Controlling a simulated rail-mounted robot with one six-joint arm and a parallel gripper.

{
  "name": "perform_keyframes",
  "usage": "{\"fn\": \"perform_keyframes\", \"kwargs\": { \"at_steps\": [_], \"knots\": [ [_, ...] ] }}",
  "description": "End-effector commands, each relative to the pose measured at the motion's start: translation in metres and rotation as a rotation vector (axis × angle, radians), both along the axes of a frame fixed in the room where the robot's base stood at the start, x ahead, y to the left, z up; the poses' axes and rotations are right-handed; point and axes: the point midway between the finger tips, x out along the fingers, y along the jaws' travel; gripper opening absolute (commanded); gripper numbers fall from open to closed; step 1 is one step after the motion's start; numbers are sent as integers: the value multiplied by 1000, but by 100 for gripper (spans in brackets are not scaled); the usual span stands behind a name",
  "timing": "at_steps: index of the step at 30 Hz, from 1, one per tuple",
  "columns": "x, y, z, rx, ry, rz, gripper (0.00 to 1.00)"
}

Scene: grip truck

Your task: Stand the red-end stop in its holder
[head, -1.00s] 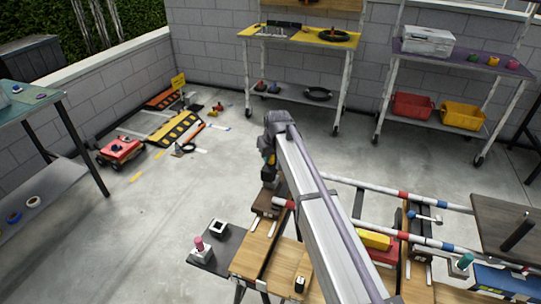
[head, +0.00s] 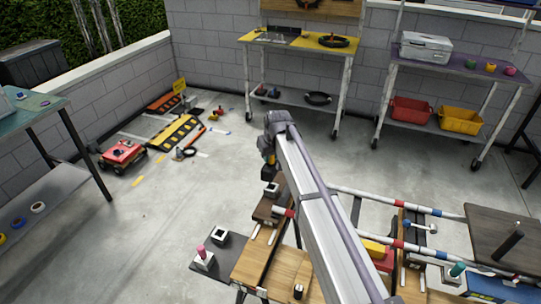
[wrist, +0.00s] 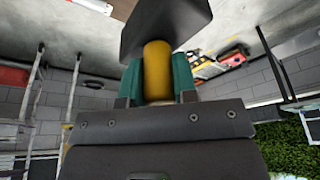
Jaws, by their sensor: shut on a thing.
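In the wrist view my gripper (wrist: 157,80) has its teal finger pads shut on a yellow cylinder (wrist: 157,68) with a dark block (wrist: 165,25) at its far end. This appears to be the stop; no red shows on it. In the head view my gripper (head: 268,160) hangs past the end of my arm, above the floor side of the near bench, and its fingers are too small to make out. Just below it a small pale-rimmed holder (head: 271,189) with a dark opening sits near the red-banded rail end. My arm hides part of the bench.
A pink peg (head: 201,250) stands in a white block at the bench's left, beside an empty square holder (head: 221,237). A teal peg (head: 456,270) stands at the right. Banded rails (head: 400,206) cross the bench.

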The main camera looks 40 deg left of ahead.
Motion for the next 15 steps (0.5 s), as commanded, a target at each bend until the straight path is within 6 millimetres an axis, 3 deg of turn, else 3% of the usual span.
{"fn": "perform_keyframes", "kwargs": {
  "at_steps": [15],
  "knots": [
    [0,0,12,0,0,0,1]
  ]
}}
